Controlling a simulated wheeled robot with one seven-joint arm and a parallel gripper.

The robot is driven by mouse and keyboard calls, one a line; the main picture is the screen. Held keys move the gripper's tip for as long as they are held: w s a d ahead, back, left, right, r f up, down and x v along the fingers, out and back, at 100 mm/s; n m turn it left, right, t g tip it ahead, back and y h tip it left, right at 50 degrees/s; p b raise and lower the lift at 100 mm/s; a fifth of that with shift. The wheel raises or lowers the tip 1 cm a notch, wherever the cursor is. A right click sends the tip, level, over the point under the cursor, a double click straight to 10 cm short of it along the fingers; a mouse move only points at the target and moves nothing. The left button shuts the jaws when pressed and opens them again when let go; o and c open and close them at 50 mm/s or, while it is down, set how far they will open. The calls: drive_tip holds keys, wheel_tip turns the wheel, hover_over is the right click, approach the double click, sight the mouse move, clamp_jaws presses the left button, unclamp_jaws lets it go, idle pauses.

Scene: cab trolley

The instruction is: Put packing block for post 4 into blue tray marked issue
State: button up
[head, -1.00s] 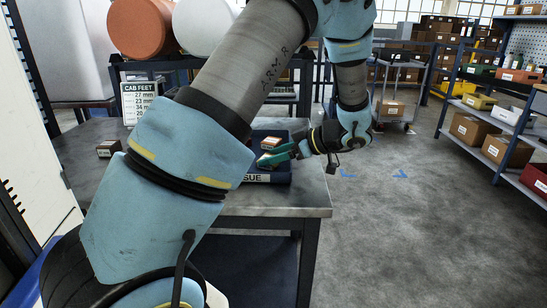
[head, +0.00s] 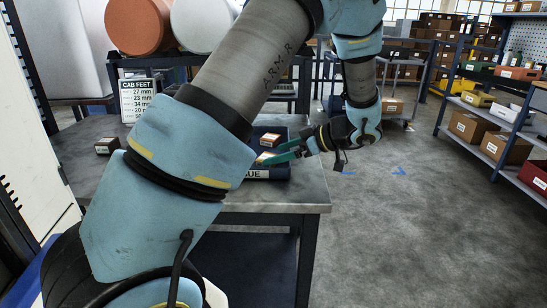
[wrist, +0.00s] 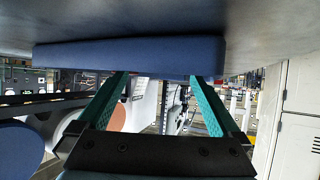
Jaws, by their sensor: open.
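The blue tray (head: 283,172) stands on the grey table in the head view. Its front label is partly covered by my arm, with only "UE" readable. A small brown block (head: 270,139) with a pale label lies in the tray. A second block (head: 264,157) shows near my fingertips, partly hidden. I cannot tell which block is for post 4. My gripper (head: 277,157) reaches in over the tray's right side, its teal fingers open. In the wrist view the tray's blue wall (wrist: 130,54) crosses above the spread fingers (wrist: 165,85), and no block shows between them.
Another small dark block (head: 107,145) lies on the left of the table (head: 300,195). Behind it stands a "CAB FEET" sign (head: 140,100) listing millimetre sizes. Shelves with boxes (head: 505,150) stand at the right, with open floor between.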

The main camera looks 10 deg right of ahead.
drive_tip(key=b+v, duration=0.1)
drive_tip(key=v, duration=0.8)
drive_tip(key=shift+s+d+b, duration=0.2)
drive_tip(key=shift+b, duration=0.15)
